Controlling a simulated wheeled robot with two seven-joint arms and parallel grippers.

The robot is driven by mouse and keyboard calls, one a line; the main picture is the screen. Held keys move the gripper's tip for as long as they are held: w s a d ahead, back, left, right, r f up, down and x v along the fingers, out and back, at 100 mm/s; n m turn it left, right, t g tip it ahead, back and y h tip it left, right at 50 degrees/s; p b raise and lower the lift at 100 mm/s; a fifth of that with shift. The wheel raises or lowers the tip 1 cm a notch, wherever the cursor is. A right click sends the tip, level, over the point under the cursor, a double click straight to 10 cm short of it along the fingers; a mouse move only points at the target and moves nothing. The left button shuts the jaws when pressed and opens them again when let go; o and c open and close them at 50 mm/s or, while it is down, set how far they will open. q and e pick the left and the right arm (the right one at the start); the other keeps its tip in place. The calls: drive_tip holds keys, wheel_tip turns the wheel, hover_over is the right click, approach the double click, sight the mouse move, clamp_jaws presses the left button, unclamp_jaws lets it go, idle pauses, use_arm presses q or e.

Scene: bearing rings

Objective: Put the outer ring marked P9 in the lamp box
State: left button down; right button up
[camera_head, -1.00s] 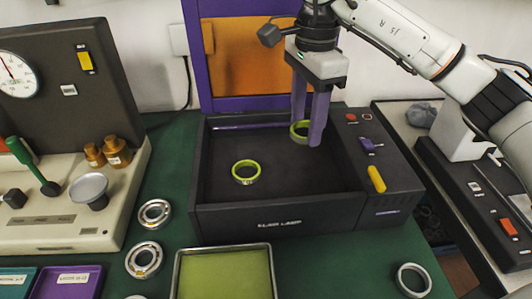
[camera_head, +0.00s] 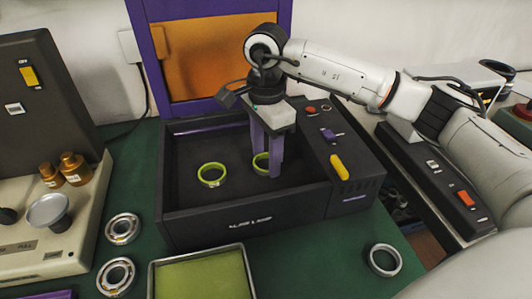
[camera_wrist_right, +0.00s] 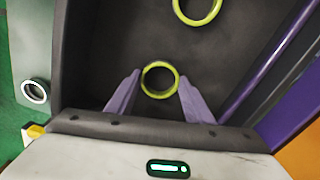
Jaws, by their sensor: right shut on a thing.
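The lamp box is a dark open-topped box (camera_head: 195,229) with light lettering on its front wall, in the middle of the head view. My right gripper (camera_head: 265,166) reaches down inside it, shut on a yellow-green ring (camera_head: 256,163). In the wrist view this ring (camera_wrist_right: 160,94) sits between the two purple fingers. A second yellow-green ring (camera_head: 211,181) lies on the box floor to the left; it also shows in the wrist view (camera_wrist_right: 197,20). I cannot read a P9 mark on either ring. Whether the held ring touches the floor is unclear. My left gripper is out of view.
Steel bearings (camera_head: 122,229) lie on the green table left of the box, and a steel ring (camera_head: 383,260) lies at right. A green-lined tray (camera_head: 200,275) stands in front. The box's right side carries a yellow handle (camera_head: 339,167) and knobs. A purple-framed orange panel (camera_head: 205,60) stands behind.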

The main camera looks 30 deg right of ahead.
sight(266, 161)
drive_tip(key=shift+f, duration=0.2)
drive_tip(key=o, duration=1.1)
wheel_tip(266, 161, up, 12)
drive_tip(key=shift+r, duration=0.2)
